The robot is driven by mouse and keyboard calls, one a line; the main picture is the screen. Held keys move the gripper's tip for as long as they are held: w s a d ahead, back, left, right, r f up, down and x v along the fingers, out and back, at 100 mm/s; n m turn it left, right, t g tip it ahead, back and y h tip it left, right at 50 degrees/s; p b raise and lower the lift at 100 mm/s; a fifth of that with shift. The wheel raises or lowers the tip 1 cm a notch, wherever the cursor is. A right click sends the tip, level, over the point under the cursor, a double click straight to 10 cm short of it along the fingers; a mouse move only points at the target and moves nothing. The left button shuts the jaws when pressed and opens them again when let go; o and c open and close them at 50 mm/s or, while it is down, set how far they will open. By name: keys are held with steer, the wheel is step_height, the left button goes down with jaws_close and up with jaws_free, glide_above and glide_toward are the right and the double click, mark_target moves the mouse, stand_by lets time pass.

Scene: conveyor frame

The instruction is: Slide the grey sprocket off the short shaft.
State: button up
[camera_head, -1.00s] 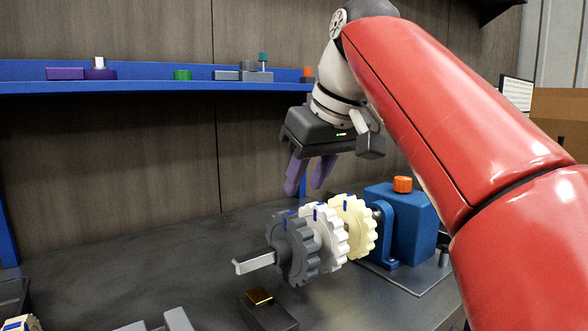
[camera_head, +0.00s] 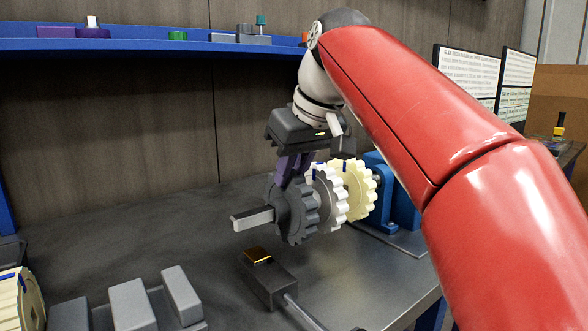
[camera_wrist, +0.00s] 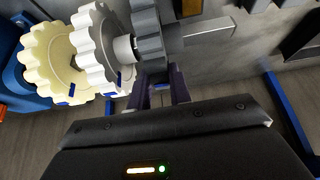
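The grey sprocket (camera_head: 297,213) is outermost on the short shaft, whose bare flat-sided end (camera_head: 252,218) sticks out to the left. Behind it on the shaft are a white sprocket (camera_head: 332,190) and a cream sprocket (camera_head: 361,188). My gripper (camera_head: 287,182) points down from above at the grey sprocket's upper rim. In the wrist view its purple fingers (camera_wrist: 161,82) lie on either side of the rim of the grey sprocket (camera_wrist: 150,38), with a gap between them. Whether both fingers touch the rim is unclear. The white sprocket (camera_wrist: 97,45) stands close beside one finger.
Grey blocks (camera_head: 132,303) and a cream gear (camera_head: 18,300) stand at the front left. The blue housing (camera_head: 400,200) carries the shaft. The bench left of the shaft end (camera_head: 150,235) is clear.

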steer(key=shift+s+a, duration=0.1)
steer(key=shift+a, duration=0.05)
jaws_close()
steer(key=s+a+p, duration=0.1)
steer(key=s+a, duration=0.6)
steer(key=a, duration=0.3)
steer(key=shift+a, duration=0.15)
stand_by(1.2)
step_height(320, 180, up, 7)
steer(key=p, duration=0.2)
stand_by(0.7)
